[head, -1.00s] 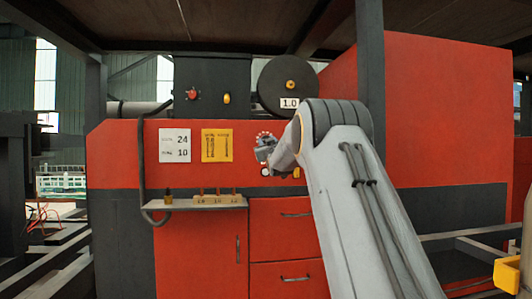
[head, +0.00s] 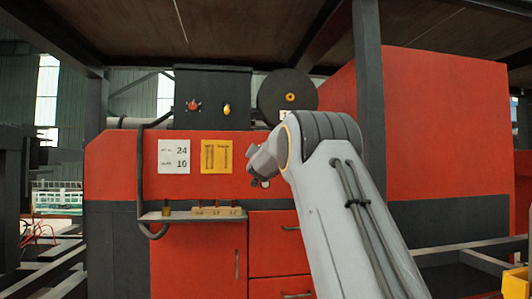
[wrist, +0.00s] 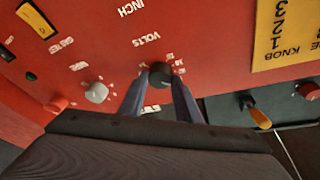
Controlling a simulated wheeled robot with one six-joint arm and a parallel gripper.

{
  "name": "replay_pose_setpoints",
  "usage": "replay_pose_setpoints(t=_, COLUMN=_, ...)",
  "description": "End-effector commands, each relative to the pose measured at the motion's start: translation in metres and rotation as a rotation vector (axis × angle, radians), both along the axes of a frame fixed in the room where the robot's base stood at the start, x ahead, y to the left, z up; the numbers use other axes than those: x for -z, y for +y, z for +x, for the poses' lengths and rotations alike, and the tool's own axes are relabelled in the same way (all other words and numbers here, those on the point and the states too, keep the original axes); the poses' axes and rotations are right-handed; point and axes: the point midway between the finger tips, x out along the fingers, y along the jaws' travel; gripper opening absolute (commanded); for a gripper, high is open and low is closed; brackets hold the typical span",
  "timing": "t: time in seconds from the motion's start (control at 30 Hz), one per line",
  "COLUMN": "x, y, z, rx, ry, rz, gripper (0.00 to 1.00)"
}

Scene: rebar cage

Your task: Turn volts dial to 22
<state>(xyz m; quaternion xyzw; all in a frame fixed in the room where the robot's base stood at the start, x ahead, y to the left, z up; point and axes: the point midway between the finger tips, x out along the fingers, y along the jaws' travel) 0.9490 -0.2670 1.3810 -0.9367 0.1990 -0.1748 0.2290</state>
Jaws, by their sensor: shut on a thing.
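The black volts dial (wrist: 160,74) sits on the red panel under the "VOLTS" lettering, with small white numbers around it that are too blurred to read. My gripper (wrist: 160,88) is shut on the dial, one finger on each side. In the head view my gripper (head: 258,181) is at the red panel, and my arm hides the dial. I cannot tell which number the dial points at. A white card (head: 174,157) on the panel shows 24 above 10.
A grey-white knob (wrist: 96,92) is left of the volts dial in the wrist view. An orange-handled lever (wrist: 259,116) is to the right. A yellow card (head: 216,156) hangs on the panel. A small shelf (head: 190,215) juts out below my gripper's left.

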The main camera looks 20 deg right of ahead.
Motion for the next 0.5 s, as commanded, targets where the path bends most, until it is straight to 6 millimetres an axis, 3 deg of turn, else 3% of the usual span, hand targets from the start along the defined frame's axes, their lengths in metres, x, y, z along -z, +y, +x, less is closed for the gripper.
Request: replay_pose_setpoints(t=0.5, x=0.0008, y=-0.0006, z=0.0001, rx=0.001, ry=-0.018, rz=0.065, gripper=0.08)
